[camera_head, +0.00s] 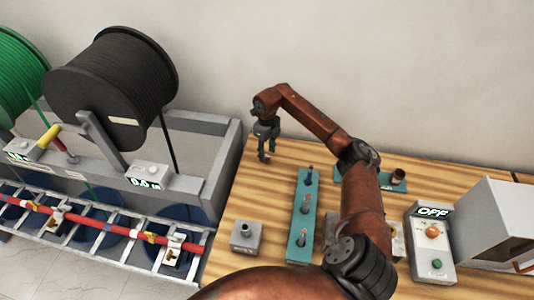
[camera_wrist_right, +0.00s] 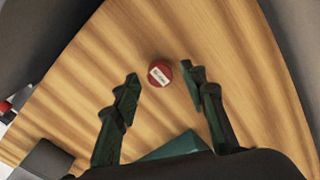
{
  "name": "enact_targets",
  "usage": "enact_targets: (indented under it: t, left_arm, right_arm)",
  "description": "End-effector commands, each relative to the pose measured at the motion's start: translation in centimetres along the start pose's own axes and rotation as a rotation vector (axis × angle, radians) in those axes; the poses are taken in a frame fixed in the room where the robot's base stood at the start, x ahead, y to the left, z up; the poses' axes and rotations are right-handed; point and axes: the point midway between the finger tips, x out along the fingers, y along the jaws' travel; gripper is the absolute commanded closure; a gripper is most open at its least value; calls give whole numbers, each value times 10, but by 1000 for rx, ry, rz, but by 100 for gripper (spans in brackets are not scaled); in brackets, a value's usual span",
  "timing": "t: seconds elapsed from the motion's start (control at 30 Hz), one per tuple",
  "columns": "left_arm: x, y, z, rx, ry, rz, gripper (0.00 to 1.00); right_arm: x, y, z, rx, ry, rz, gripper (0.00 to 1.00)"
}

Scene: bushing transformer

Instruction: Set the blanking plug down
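The blanking plug (camera_wrist_right: 160,74) appears in the right wrist view as a small round red piece with a white label, on the bare wooden table top. My right gripper (camera_wrist_right: 160,78) is open, with a dark green finger on each side of the plug and a visible gap to each. In the head view my right gripper (camera_head: 264,155) points down over the far left part of the table. I cannot make out the plug in the head view. My left gripper is not in view.
A teal strip (camera_head: 303,226) with several upright pieces and a grey block (camera_head: 246,237) stand on the wooden table (camera_head: 235,200). To the right are a switch box (camera_head: 431,250) reading OFF and a grey cabinet (camera_head: 495,225). Cable reels (camera_head: 115,85) stand left.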

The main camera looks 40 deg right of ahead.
Motion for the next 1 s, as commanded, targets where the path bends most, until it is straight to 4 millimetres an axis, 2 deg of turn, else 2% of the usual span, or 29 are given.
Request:
enact_targets:
  t: [0.3, 0.5, 0.7, 1.0]
  left_arm:
    - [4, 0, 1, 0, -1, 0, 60]
    - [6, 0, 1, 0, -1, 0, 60]
    - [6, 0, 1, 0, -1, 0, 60]
    - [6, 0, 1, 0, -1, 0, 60]
  right_arm:
    - [-65, -1, 1, 1, -4, -4, 61]
    - [-98, -1, 1, 0, -3, -2, 61]
    - [-112, 0, 0, 0, 0, -1, 61]
    - [-113, 0, 0, 0, -1, 0, 61]
